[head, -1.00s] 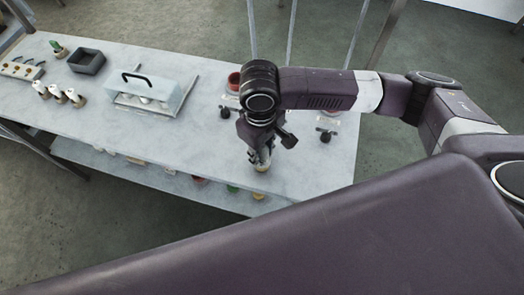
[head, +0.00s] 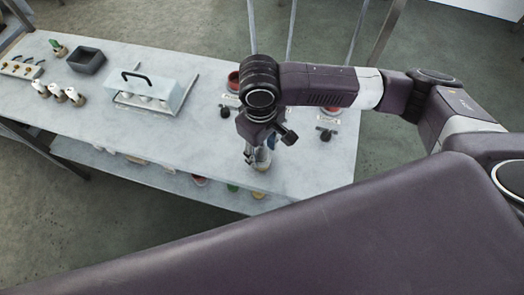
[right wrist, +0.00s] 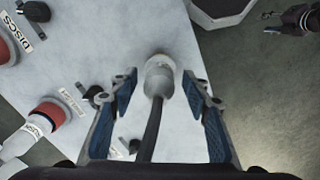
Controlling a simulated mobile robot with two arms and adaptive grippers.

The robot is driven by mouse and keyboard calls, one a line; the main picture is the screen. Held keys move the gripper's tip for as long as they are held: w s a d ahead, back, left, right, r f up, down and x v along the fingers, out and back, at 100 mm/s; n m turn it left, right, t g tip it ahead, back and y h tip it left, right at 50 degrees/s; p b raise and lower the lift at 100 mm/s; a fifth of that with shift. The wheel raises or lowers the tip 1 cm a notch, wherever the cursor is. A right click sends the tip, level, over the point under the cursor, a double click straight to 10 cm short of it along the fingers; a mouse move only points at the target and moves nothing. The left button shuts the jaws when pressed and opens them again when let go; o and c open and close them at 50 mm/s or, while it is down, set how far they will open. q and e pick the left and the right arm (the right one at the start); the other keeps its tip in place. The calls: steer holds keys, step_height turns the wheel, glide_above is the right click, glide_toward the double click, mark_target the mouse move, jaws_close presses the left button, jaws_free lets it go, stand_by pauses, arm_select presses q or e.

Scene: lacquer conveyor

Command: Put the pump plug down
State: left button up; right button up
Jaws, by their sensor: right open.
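The pump plug (right wrist: 159,77) is a pale, rounded plug with a dark cable running back from it towards my wrist. It stands on the light worktop near the front edge, at the right part of the bench in the head view. My right gripper (right wrist: 163,95) is open, with a blue-padded finger on each side of the plug and visible gaps between. In the head view my right gripper (head: 258,150) points down at the worktop and partly hides the plug. My left gripper is not in view.
The worktop (head: 205,140) is clear left of my right gripper. A lidded case with a black handle (head: 155,92), a dark grey tray (head: 86,60) and several small plugs stand further left. Red-topped containers (right wrist: 48,115) and labels, one reading DISCS, lie near the gripper.

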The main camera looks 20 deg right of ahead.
step_height(320, 180, up, 11)
steer(key=shift+a+r+b, duration=0.1)
steer(key=shift+a+b, duration=0.05)
steer(key=shift+b, duration=0.3)
steer(key=shift+s, duration=0.15)
